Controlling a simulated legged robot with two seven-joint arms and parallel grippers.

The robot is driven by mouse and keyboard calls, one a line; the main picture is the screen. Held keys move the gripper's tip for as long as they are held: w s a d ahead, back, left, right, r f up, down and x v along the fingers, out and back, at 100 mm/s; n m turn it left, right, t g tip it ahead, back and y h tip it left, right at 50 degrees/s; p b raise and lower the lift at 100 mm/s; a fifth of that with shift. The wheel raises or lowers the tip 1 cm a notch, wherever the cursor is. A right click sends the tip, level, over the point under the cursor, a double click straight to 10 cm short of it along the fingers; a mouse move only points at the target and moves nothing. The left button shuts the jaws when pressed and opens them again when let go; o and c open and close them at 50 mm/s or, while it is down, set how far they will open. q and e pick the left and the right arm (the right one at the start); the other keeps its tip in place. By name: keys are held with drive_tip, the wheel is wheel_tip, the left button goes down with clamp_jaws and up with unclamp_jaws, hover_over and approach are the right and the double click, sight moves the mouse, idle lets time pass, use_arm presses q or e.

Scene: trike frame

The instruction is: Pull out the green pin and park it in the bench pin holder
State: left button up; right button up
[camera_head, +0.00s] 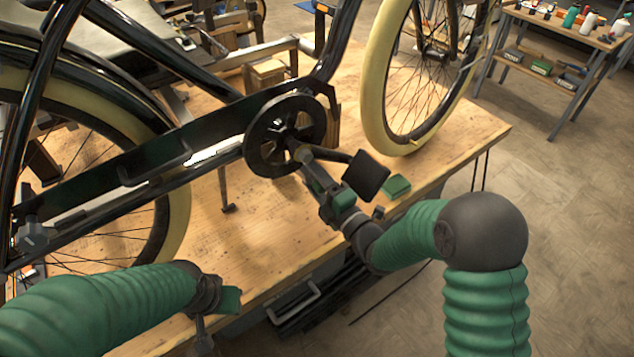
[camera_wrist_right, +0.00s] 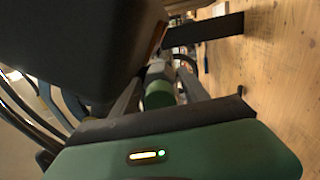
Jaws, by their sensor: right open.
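The green pin (camera_wrist_right: 158,96) shows in the right wrist view as a short green cylinder with a grey round part beyond it. My right gripper (camera_wrist_right: 160,82) is open, with one finger on each side of the pin; I cannot tell whether they touch it. In the head view my right gripper (camera_head: 303,156) is at the crank beside the chainring, and the pin is not clear there. A small green block (camera_head: 397,186) lies on the bench by the pedal; I cannot tell whether it is the pin holder. My left gripper (camera_head: 204,335) is low at the bench's front edge, its fingers unclear.
The trike's chainring (camera_head: 284,135), black pedal (camera_head: 366,175) and cream-tyred front wheel (camera_head: 420,75) crowd the right gripper. The wooden bench (camera_head: 285,225) is mostly bare in front of the chainring. A side table (camera_head: 560,40) with bottles stands at the back right.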

drive_tip(key=shift+d+b, duration=0.1)
drive_tip(key=shift+b, duration=0.3)
clamp_jaws()
drive_tip(key=shift+o, duration=2.2)
unclamp_jaws()
